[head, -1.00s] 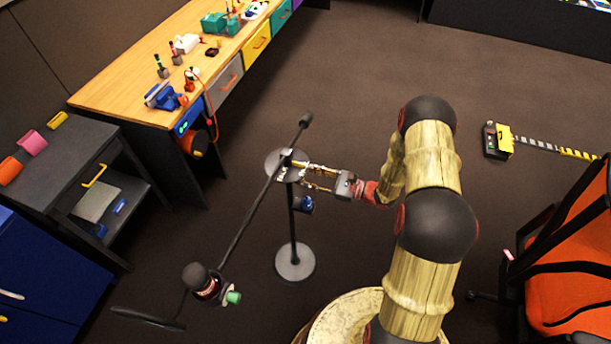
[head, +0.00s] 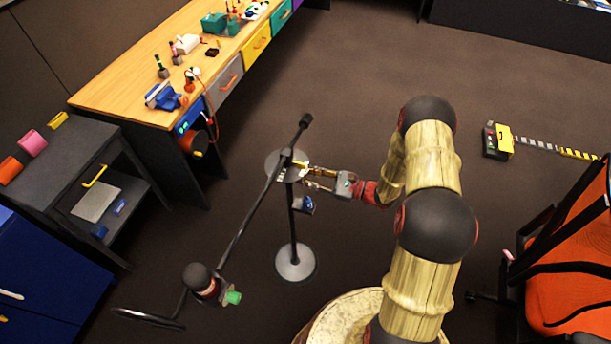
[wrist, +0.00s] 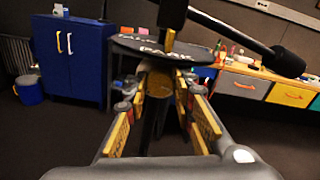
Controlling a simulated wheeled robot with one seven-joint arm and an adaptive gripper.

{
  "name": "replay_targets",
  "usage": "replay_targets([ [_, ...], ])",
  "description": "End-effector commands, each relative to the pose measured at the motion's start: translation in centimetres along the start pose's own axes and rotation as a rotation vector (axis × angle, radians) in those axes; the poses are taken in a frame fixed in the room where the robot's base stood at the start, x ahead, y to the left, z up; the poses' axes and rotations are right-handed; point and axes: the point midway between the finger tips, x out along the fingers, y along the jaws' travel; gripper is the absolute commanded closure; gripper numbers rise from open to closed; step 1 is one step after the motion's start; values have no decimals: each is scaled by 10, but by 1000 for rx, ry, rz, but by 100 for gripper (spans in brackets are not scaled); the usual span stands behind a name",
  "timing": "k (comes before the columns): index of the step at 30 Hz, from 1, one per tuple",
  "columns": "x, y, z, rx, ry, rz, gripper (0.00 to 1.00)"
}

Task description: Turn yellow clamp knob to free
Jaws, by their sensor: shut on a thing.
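The yellow clamp knob (wrist: 157,84) sits at the top of a dark stand, just under a round dark plate with pale lettering, one word of which reads PARK (wrist: 150,48). In the head view my gripper (head: 304,174) reaches the stand from the right, just below the plate (head: 280,166). In the wrist view my gripper (wrist: 158,92) has its yellow-sided fingers on both sides of the knob, shut on it. The fingers hide part of the knob. A yellow pointer (wrist: 169,40) stands up at the plate's edge.
A long dark boom (head: 250,218) crosses above the plate and carries a device with a green end (head: 233,297). The stand's round base (head: 295,262) is on the floor. A workbench (head: 130,84) and a dark cart (head: 62,150) are to the left; an orange chair (head: 570,270) is right.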

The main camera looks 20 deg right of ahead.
Motion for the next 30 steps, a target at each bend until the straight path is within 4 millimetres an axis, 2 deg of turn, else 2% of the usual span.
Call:
replay_targets([
  [11,0,-1,1,188,0,0,100],
  [30,0,-3,0,779,0,-1,100],
])
